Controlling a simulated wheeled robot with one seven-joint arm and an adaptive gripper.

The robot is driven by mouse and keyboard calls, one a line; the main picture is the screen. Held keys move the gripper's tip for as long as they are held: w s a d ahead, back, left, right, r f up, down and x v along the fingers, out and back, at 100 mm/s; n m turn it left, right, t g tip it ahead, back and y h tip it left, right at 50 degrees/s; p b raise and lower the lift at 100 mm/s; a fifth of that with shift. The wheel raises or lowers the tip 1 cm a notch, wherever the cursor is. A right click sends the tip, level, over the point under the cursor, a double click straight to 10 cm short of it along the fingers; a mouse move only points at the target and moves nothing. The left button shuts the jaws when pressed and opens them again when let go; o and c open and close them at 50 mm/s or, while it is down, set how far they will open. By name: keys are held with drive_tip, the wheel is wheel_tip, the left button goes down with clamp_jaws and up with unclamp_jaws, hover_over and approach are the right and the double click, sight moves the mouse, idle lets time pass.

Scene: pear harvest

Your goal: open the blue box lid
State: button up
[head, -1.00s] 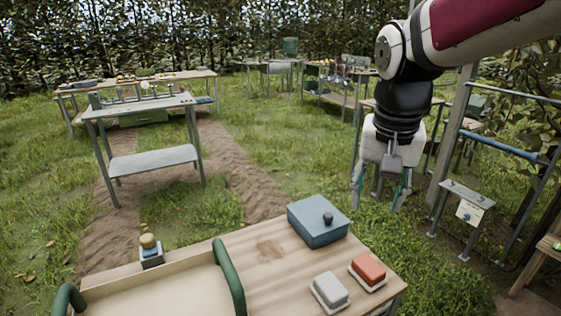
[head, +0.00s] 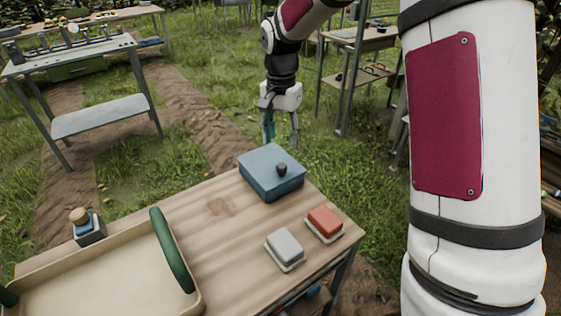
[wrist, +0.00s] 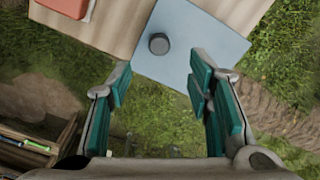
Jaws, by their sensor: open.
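The blue box (head: 270,173) sits on the far right part of the wooden table, its lid shut. A dark round knob (head: 282,168) stands on the lid. My gripper (head: 281,143) hangs just beyond the far edge of the box, pointing down, its fingers partly hidden behind the box. In the wrist view my gripper (wrist: 160,88) is open and empty, with teal pads on both fingers. The blue lid (wrist: 190,45) and its knob (wrist: 159,44) lie ahead of the fingertips, and grass shows between the fingers.
On the wooden table (head: 225,228), a red block (head: 325,221) and a grey block (head: 284,248) sit in front of the box. A beige tray (head: 100,275) with green handles fills the left. A small stand with a round top (head: 88,226) is at the tray's back edge.

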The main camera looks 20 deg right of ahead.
sight(281, 166)
wheel_tip(281, 166, down, 9)
drive_tip(key=shift+f, duration=0.15)
idle(0.4)
clamp_jaws()
